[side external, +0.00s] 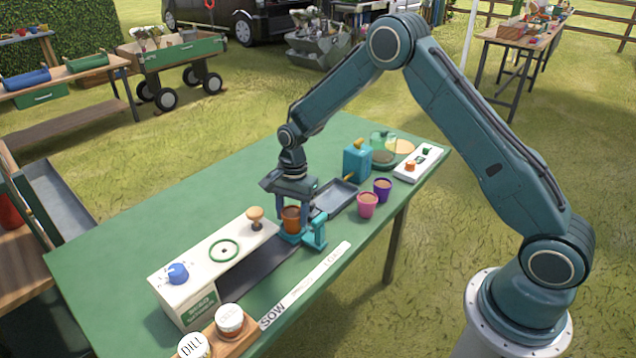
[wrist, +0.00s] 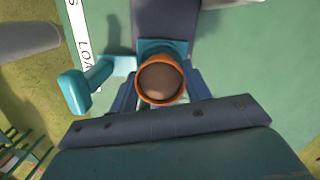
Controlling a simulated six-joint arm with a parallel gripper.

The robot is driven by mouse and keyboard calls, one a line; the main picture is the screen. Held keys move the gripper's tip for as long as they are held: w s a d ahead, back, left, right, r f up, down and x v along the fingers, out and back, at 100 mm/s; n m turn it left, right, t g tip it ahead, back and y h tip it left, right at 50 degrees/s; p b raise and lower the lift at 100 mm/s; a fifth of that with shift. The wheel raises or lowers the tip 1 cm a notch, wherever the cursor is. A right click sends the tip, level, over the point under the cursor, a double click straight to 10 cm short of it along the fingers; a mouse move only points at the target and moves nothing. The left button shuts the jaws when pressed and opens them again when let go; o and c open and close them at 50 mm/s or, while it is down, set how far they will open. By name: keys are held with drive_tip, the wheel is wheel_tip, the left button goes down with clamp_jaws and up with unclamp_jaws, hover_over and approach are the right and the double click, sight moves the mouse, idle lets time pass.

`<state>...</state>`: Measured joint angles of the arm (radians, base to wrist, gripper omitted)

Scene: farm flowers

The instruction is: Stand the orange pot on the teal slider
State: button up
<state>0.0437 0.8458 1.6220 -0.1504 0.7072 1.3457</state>
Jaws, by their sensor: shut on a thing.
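The orange pot (side external: 291,221) is upright with brown soil in it, between the two fingers of my gripper (side external: 292,212). In the wrist view the round rim of the pot (wrist: 160,80) fills the gap between the fingers of my gripper (wrist: 161,92), which is shut on it. The teal slider (side external: 314,233) lies directly under the pot, with its upright handle to the right. In the wrist view the slider's plate (wrist: 165,46) shows behind the pot and its handle (wrist: 76,92) to the left. The pot's bottom is hidden; I cannot tell whether it touches the plate.
A dark track (side external: 255,268) runs beside a white bench unit (side external: 205,258) with a wooden knob (side external: 255,214) and blue knob (side external: 178,272). Pink (side external: 367,206) and purple (side external: 382,190) pots stand right, near a dark tray (side external: 337,194) and teal box (side external: 357,162).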

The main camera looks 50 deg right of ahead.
sight(295, 212)
drive_tip(key=o, duration=1)
drive_tip(key=shift+f, duration=0.1)
drive_tip(key=shift+r, duration=0.2)
wheel_tip(295, 212, up, 12)
drive_tip(key=d, duration=0.1)
drive_tip(key=shift+w+d, duration=0.2)
idle(0.4)
